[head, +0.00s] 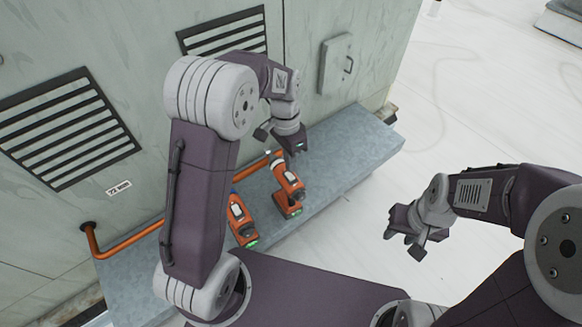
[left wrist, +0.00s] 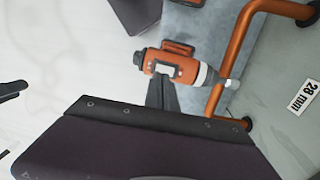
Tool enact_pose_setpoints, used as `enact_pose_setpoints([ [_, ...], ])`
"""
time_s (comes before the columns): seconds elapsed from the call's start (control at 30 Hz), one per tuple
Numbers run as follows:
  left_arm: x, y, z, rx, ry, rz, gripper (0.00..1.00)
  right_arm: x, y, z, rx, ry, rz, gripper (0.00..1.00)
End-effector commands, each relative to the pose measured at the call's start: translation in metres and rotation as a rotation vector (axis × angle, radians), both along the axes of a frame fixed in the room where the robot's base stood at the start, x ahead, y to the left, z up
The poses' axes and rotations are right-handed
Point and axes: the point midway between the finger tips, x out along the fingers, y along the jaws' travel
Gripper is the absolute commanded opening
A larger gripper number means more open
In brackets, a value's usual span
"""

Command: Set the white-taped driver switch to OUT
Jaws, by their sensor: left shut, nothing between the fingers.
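The white-taped driver (head: 289,186) is orange and black and lies on the grey ledge, with a pale band near its nose. In the left wrist view the same kind of driver (left wrist: 180,66) shows a white band near its nose and a small grey-white panel on its body. My left gripper (head: 291,143) is shut and empty, just above and behind this driver. In the left wrist view its dark fingertips (left wrist: 161,92) overlap the driver's near side; I cannot tell whether they touch. The switch setting is too small to read. My right gripper (head: 405,231) hangs away to the right, over the pale floor.
A second orange driver (head: 239,218) with a blue band lies on the ledge (head: 345,152) to the left. An orange pipe (head: 130,241) runs along the wall behind both. A "28 mm" label (left wrist: 302,97) is on the wall. The ledge's right end is clear.

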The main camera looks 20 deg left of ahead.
Motion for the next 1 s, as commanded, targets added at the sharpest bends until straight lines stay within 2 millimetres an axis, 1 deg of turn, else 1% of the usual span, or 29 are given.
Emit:
enact_pose_setpoints([
  [0.03,-0.002,-0.001,-0.006,0.001,0.005,0.000,0.00,0.000,0.000,0.007,0.000,0.000,0.000,0.36],
  [0.13,-0.003,-0.002,-0.019,0.001,0.004,0.000,0.00,0.000,0.000,0.010,0.000,0.000,0.000,0.36],
  [0.27,-0.003,-0.003,-0.030,0.001,0.001,0.000,0.00,0.000,0.000,0.012,0.000,0.000,0.000,0.36],
  [0.6,-0.003,-0.003,-0.033,0.001,-0.001,0.000,0.00,0.000,0.000,0.012,0.000,0.000,0.000,0.36],
  [0.67,-0.003,-0.003,-0.037,0.000,0.000,0.000,0.00,0.000,0.000,0.009,0.000,0.000,0.000,0.36],
  [0.77,-0.007,-0.007,-0.047,0.001,0.001,-0.001,0.00,0.000,0.000,0.000,0.000,0.000,0.000,0.36],
  [0.8,-0.009,-0.009,-0.047,0.000,0.001,-0.001,0.00,0.000,0.000,0.000,0.000,0.000,0.000,0.36],
  [1.0,-0.012,-0.009,-0.048,0.000,0.012,0.000,0.00,0.000,0.000,0.002,0.000,0.000,0.000,0.36],
])
